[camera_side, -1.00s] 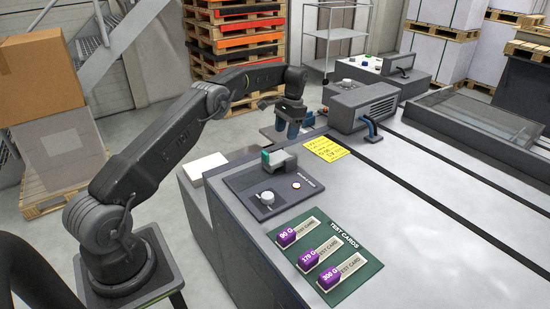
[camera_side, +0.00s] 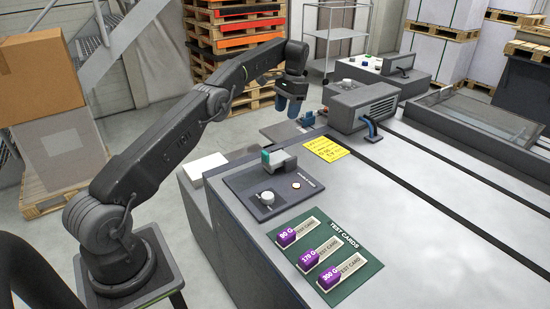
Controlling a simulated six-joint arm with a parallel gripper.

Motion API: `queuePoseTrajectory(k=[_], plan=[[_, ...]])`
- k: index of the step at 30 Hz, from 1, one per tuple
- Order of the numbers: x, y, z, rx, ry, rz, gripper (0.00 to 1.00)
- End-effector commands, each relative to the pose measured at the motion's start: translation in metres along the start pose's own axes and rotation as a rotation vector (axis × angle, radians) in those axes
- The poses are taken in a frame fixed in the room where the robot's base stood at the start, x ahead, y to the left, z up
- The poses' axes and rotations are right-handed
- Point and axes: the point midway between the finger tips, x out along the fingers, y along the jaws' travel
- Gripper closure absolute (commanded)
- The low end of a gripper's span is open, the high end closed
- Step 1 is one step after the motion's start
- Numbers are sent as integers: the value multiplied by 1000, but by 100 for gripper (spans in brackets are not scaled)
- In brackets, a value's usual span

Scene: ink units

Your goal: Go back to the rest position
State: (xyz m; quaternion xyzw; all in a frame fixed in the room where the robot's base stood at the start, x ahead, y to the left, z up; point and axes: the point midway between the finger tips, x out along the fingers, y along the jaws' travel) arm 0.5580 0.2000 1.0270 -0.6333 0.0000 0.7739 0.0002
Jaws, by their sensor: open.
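My gripper (camera_side: 289,108) hangs in the air, pointing down, above the far left end of the grey machine table (camera_side: 420,200). Its blue fingers are apart and nothing shows between them. Below it is a dark flat plate (camera_side: 282,132) at the table's far left edge. A small blue part (camera_side: 308,119) stands just right of the plate. My gripper appears apart from both.
A grey box unit with a blue lever (camera_side: 362,108) stands right of my gripper. Pallets (camera_side: 235,40) stack behind.

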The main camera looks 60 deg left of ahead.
Motion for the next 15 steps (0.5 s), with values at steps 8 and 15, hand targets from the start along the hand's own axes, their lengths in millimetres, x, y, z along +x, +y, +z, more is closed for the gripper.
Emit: queuePoseTrajectory(k=[8,15], plan=[[-5,0,2,0,-1,0,45],[-18,7,4,2,16,-7,45]])
